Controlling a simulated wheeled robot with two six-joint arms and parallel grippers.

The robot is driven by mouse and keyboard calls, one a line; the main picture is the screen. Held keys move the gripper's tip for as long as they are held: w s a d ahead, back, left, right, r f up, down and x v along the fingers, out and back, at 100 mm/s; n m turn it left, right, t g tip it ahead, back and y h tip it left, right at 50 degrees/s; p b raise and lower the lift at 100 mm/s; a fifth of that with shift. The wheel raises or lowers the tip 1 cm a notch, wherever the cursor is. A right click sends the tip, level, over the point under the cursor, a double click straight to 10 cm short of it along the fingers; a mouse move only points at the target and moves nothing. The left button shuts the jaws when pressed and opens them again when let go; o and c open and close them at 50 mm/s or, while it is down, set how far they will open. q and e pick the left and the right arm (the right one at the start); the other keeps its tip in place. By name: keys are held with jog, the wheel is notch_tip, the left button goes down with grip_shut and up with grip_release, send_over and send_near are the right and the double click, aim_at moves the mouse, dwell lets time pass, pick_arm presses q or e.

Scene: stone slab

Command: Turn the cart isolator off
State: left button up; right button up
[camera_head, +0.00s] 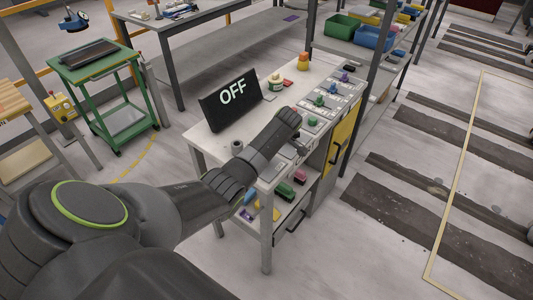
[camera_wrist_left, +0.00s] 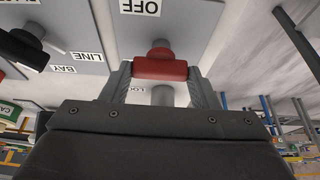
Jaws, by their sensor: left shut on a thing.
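A red isolator handle (camera_wrist_left: 160,70) sits on a light grey plate in the left wrist view, lying crosswise in the picture. An OFF label (camera_wrist_left: 140,7) is on the plate above it, and a partly hidden label is below it. My left gripper (camera_wrist_left: 162,76) is shut on the red handle, with a finger at each end. In the head view my left arm (camera_head: 265,148) reaches over the cart top (camera_head: 215,143) and hides the handle and fingertips. A black sign (camera_head: 231,102) reading OFF stands on the cart. My right gripper is not in view.
Another dark knob (camera_wrist_left: 25,45) is on the neighbouring plate labelled LINE and BAY. Several coloured controls, including a blue one (camera_head: 333,88), line the cart top. A green trolley (camera_head: 100,80) stands at left. Floor at right is open.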

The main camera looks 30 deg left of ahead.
pick_arm(q)
jog(key=shift+r, duration=0.1)
jog(key=o, duration=1)
jog(key=shift+p+v, duration=2)
jog(key=shift+v, duration=6.65)
jog(key=shift+w+a, duration=0.1)
